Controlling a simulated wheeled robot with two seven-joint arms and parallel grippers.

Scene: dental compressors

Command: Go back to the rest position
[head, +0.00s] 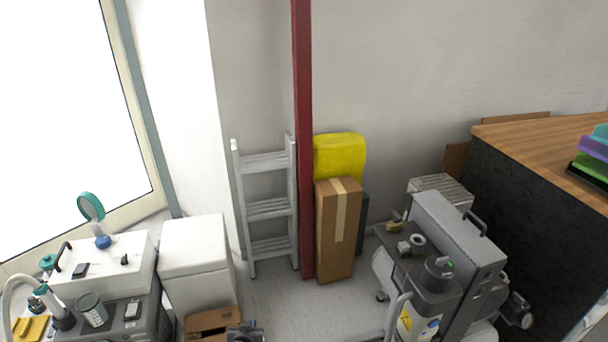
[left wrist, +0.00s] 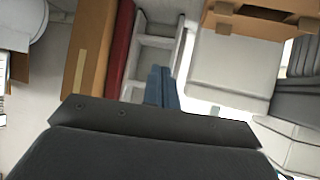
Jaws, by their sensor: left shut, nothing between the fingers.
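My left gripper shows in the left wrist view, with its two blue fingers (left wrist: 162,88) together and nothing between them. They stand out beyond the dark wrist body, in front of the ladder and the white cabinet. In the head view a small dark grey part (head: 245,332) shows at the bottom edge, beside an open cardboard box (head: 208,319); it is too cut off to tell clearly what it is. My right gripper is in neither view.
A compressor unit (head: 440,240) stands right of centre, near a dark wood-topped counter (head: 540,150). A ladder (head: 267,210), red post (head: 303,150) and tall carton (head: 338,240) stand by the wall. A white cabinet (head: 195,250) and equipment cart (head: 110,265) are left. Floor shows between.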

